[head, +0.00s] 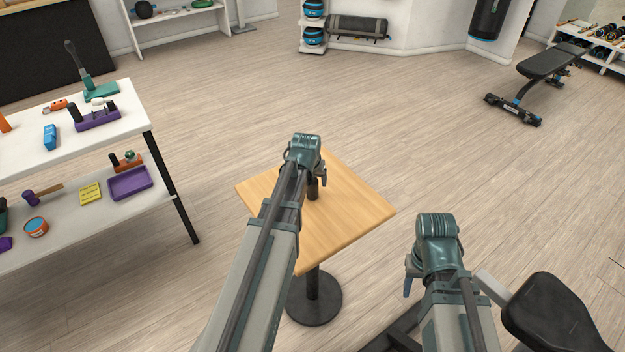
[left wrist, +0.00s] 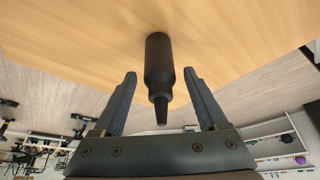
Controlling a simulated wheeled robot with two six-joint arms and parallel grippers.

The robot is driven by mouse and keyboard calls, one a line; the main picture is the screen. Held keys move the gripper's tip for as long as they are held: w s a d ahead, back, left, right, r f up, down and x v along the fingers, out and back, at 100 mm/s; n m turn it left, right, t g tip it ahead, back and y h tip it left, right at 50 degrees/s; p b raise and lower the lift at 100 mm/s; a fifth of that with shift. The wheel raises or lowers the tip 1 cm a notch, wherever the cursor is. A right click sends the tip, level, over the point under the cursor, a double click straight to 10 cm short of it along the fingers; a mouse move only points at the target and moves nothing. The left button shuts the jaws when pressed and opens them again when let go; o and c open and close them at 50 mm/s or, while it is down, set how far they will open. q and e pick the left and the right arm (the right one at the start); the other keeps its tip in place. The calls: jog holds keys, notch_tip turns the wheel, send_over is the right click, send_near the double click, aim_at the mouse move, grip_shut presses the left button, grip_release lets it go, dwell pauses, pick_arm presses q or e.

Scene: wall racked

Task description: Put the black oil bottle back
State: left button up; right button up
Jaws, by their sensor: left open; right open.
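The black oil bottle (left wrist: 158,62) stands on the small wooden table (head: 352,205). In the left wrist view it appears upside down, with its narrow nozzle toward my gripper. My left gripper (left wrist: 159,75) is open, with one finger on each side of the bottle and visible gaps to both. In the head view the bottle (head: 313,188) shows only partly below my left gripper (head: 318,176), mostly hidden by my wrist. My right gripper (head: 410,278) is off to the right of the table, partly hidden by its own wrist, and holds nothing that I can see.
A white two-level shelf (head: 30,110) stands at left. A purple tray (head: 130,183) lies below.

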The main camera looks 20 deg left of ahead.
pick_arm(q)
jog(key=p+v, duration=1.1)
jog(key=v, duration=0.2)
jog(key=shift+s, duration=0.2)
jog(key=shift+d, duration=0.1)
jog(key=s+d+m+g, duration=0.2)
jog(key=s+d+m, duration=0.1)
jog(key=s+d, duration=0.5)
jog(key=s+d+f+m+g, duration=0.1)
jog(key=s+d+m+g, duration=0.2)
jog(key=s+d, duration=0.5)
jog(key=d, duration=0.7)
jog(key=shift+d+f+m, duration=0.35)
jog(key=shift+m, duration=0.05)
